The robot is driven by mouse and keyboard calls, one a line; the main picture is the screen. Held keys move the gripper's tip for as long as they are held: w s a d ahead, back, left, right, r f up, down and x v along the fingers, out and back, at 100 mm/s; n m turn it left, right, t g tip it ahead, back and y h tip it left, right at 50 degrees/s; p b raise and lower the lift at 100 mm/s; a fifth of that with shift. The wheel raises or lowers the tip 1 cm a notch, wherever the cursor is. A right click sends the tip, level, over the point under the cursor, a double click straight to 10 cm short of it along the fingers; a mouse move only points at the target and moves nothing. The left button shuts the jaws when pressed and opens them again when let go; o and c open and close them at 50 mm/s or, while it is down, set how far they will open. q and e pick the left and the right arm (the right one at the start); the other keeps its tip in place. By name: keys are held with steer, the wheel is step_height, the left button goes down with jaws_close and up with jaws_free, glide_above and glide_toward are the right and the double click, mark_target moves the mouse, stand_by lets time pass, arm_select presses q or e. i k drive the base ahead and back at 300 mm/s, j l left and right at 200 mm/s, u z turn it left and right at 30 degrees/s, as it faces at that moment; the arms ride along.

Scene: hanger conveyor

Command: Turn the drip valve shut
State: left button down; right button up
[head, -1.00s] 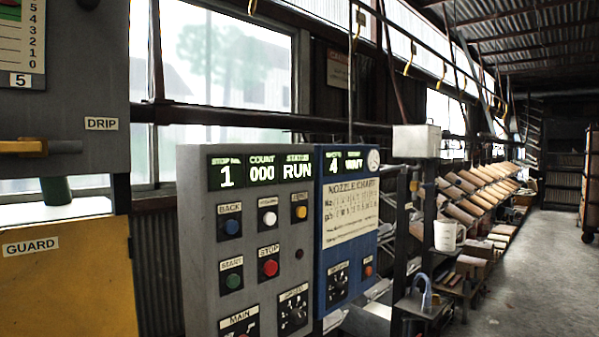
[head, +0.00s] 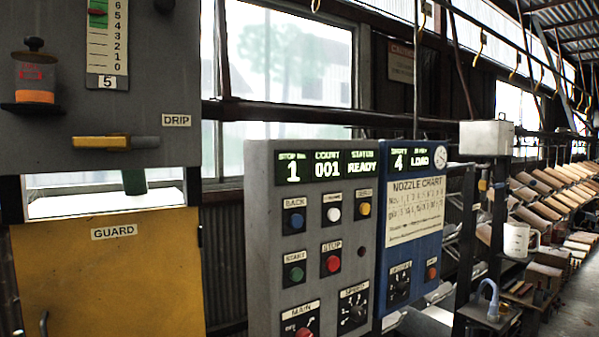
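The drip valve is a yellow lever (head: 103,142) on the grey cabinet at the left of the head view, beside a DRIP label (head: 177,120). The lever lies level, pointing left, with a darker stub at its right end. A dark green nozzle (head: 134,182) sticks out below it, over a bright opening. I cannot see any drip falling. Neither of my grippers is in view.
A yellow GUARD panel (head: 110,270) is below the lever. A grey control panel (head: 325,240) reads count 001 and READY; a blue panel (head: 412,235) with a nozzle chart adjoins it. A cup-like container (head: 35,75) sits on the cabinet's left. Hooks hang overhead.

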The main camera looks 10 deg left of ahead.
mark_target(77, 141)
steer(key=u, duration=1.35)
